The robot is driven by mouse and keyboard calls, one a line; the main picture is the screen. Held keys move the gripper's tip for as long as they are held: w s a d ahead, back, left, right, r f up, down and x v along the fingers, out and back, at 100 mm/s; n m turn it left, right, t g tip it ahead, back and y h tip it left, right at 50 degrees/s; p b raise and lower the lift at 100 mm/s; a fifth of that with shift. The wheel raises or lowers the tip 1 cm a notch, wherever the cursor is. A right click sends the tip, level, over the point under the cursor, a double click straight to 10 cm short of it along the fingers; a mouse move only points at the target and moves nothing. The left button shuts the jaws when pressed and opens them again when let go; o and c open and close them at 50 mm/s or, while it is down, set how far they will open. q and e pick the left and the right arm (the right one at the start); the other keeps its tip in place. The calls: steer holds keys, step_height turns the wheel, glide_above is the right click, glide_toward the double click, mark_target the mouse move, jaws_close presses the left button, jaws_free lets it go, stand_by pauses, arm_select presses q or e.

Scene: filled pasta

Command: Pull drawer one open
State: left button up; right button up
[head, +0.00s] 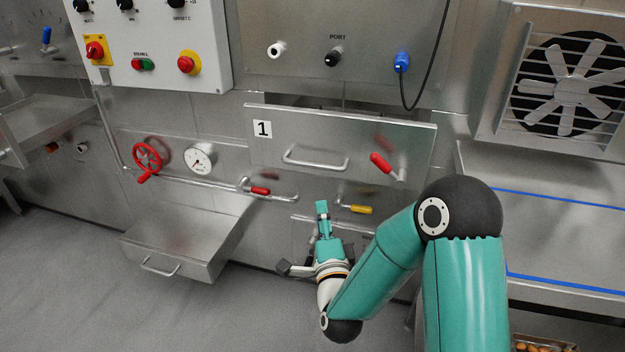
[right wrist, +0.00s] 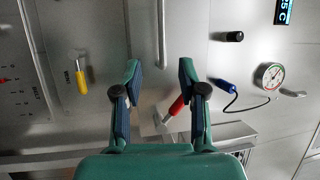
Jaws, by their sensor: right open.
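Drawer one (head: 215,148) has a steel front with a "1" label (head: 262,129) and a bar handle (head: 315,163). A narrow dark gap shows behind its top edge. My right gripper (head: 322,207) is below the handle in the head view, its fingers seen nearly edge-on, apart from the handle. In the right wrist view the open fingers (right wrist: 160,68) are empty; the handle (right wrist: 162,32) runs between and beyond their tips. My left gripper is not in view.
A red lever (head: 381,163) sits right of the handle, also in the wrist view (right wrist: 177,105). A yellow lever (head: 357,209) and a red-handled valve (head: 260,190) are below. A lower drawer (head: 185,232) juts out at left. A fan (head: 570,85) is at right.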

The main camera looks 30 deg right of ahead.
mark_target(314, 166)
steer(key=p+x, duration=0.2)
steer(key=x, duration=1.4)
steer(key=shift+w+d+r, duration=0.15)
steer(key=shift+w, duration=0.05)
jaws_close()
